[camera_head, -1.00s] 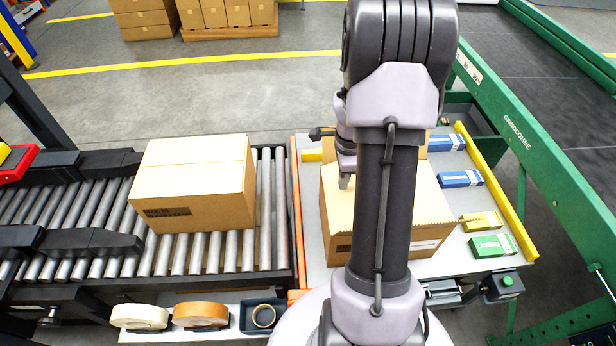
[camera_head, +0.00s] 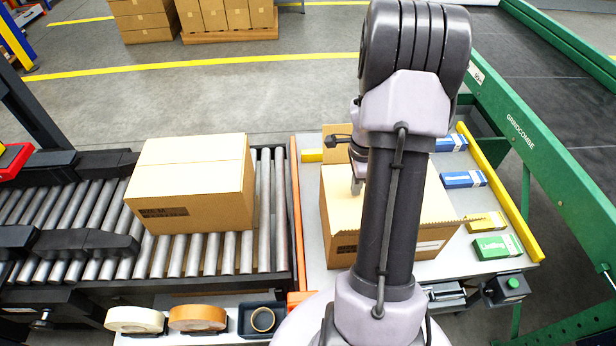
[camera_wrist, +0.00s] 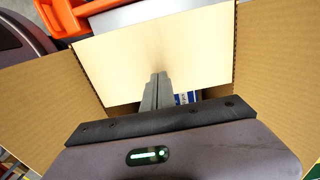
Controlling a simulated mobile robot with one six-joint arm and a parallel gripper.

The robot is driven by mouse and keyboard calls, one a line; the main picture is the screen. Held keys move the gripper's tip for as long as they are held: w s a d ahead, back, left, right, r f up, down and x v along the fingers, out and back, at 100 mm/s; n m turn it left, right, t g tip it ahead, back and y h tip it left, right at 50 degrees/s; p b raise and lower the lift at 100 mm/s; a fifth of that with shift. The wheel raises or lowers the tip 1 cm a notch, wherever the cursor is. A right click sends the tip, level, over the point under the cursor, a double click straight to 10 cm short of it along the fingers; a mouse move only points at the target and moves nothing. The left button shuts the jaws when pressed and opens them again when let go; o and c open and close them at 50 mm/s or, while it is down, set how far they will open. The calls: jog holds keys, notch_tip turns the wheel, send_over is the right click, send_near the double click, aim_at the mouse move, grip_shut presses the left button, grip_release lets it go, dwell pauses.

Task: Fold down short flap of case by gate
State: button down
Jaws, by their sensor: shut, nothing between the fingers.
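The open case (camera_head: 345,245) stands on the grey table at the right, partly hidden by my arm. In the wrist view, a pale flap (camera_wrist: 125,55) spreads ahead of my fingers, with brown flaps at left (camera_wrist: 45,95) and right (camera_wrist: 280,75). A small blue and white item shows through a gap below the pale flap. My gripper (camera_wrist: 160,76) is shut and empty, its tips over or against the pale flap; contact cannot be told. In the head view, my gripper (camera_head: 357,190) is above the case's left part. A brown panel (camera_head: 335,143) stands at its back.
A closed case (camera_head: 190,190) sits on the roller conveyor at left. Several small cartons, including a green one (camera_head: 495,246), lie right of the open case. A yellow rail (camera_head: 500,190) and green frame (camera_head: 565,180) bound the right. Tape rolls (camera_head: 197,318) lie in front.

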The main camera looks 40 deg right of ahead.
notch_tip(320, 180, up, 9)
jog(key=p, duration=0.6)
jog(key=shift+p, duration=0.3)
